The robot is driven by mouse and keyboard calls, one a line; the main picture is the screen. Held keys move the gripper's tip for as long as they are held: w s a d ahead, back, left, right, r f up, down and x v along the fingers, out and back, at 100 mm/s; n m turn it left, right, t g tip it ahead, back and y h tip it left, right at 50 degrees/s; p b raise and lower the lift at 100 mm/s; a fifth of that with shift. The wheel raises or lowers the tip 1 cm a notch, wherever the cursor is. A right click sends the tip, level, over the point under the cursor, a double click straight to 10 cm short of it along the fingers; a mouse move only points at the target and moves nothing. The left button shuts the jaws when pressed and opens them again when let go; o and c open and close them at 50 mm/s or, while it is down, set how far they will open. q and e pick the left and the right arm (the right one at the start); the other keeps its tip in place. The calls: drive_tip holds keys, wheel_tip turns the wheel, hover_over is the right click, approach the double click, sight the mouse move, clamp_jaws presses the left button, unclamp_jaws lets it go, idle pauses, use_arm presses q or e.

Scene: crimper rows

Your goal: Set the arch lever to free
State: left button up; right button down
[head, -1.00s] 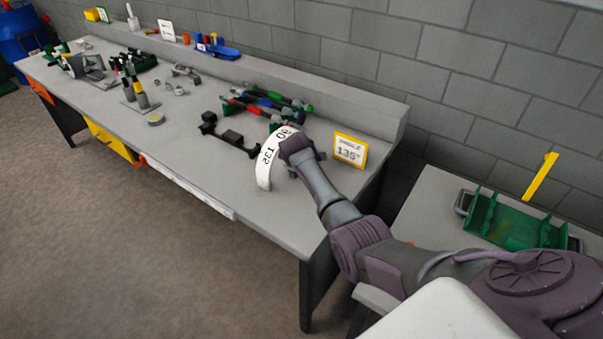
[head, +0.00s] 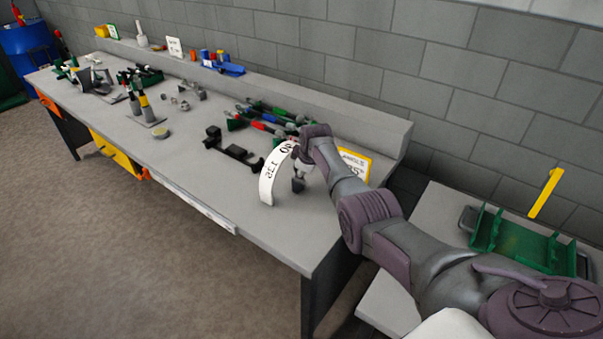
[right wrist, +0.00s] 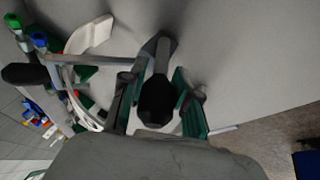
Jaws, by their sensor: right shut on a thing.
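My right gripper (head: 299,178) is just right of the arch in the head view. In the right wrist view its green-lined fingers (right wrist: 158,103) are shut around the black grip of the lever (right wrist: 157,98). The lever's foot and exact angle on the scale are mostly hidden. A yellow-edged card (head: 357,160) behind my wrist is partly covered. My left gripper is not in view.
Several colored-handled tools (head: 262,125) and a black bracket (head: 232,152) lie left of the arch. A low ledge (head: 350,120) runs along the bench's back. A green tray (head: 520,247) sits on a side table at right. The bench front near the arch is clear.

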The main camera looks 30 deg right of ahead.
drive_tip(key=shift+d, duration=0.1)
drive_tip(key=c, duration=0.8)
unclamp_jaws()
drive_tip(key=shift+r, duration=0.15)
drive_tip(key=v, duration=1.1)
drive_tip(key=shift+s+r, duration=0.2)
drive_tip(key=shift+r, duration=0.1)
